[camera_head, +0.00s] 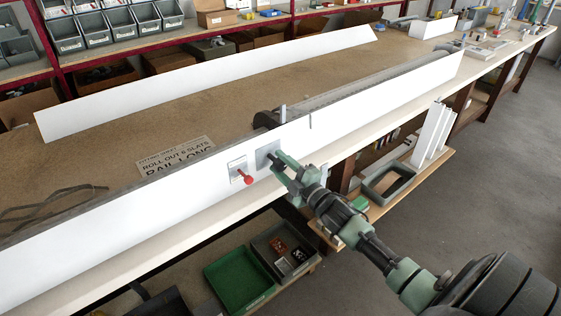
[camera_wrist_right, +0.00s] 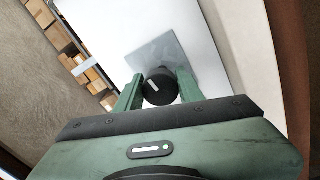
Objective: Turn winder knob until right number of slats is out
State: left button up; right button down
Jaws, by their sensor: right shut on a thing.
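A black winder knob (camera_wrist_right: 160,87) with a white mark line sits on a grey square plate (camera_wrist_right: 160,57) on a white panel. My right gripper (camera_head: 275,160) reaches the front of the long white panel (camera_head: 100,231) on the bench. In the wrist view its green fingers (camera_wrist_right: 152,92) are either side of the knob, shut on it. I cannot count slats. My left gripper is not in view.
A red knob (camera_head: 247,179) on a pale plate is just left of my gripper. A card (camera_head: 176,157) behind the panel reads "ROLL OUT 6 SLATS", partly hidden. Another long white panel (camera_head: 210,78) stands farther back. Green and grey bins (camera_head: 238,279) are below.

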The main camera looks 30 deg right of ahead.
jog(key=m+p, duration=0.1)
jog(key=m, duration=0.4)
jog(key=shift+f+h+p, duration=0.1)
jog(key=shift+h+p, duration=0.2)
jog(key=shift+p, duration=0.1)
jog(key=m+p, duration=0.1)
jog(key=m, duration=0.3)
jog(key=shift+m+p, duration=0.4)
jog(key=m, duration=0.2)
jog(key=m+p, duration=0.1)
jog(key=m, duration=0.1)
jog(key=shift+a+f+m+g+h, duration=0.1)
jog(key=shift+m+g+h, duration=0.2)
jog(key=shift+m, duration=0.1)
jog(key=shift+s+f+m+p, duration=0.1)
jog(key=shift+m+p, duration=0.5)
jog(key=shift+m, duration=1.2)
jog(key=c, duration=0.9)
grip_release()
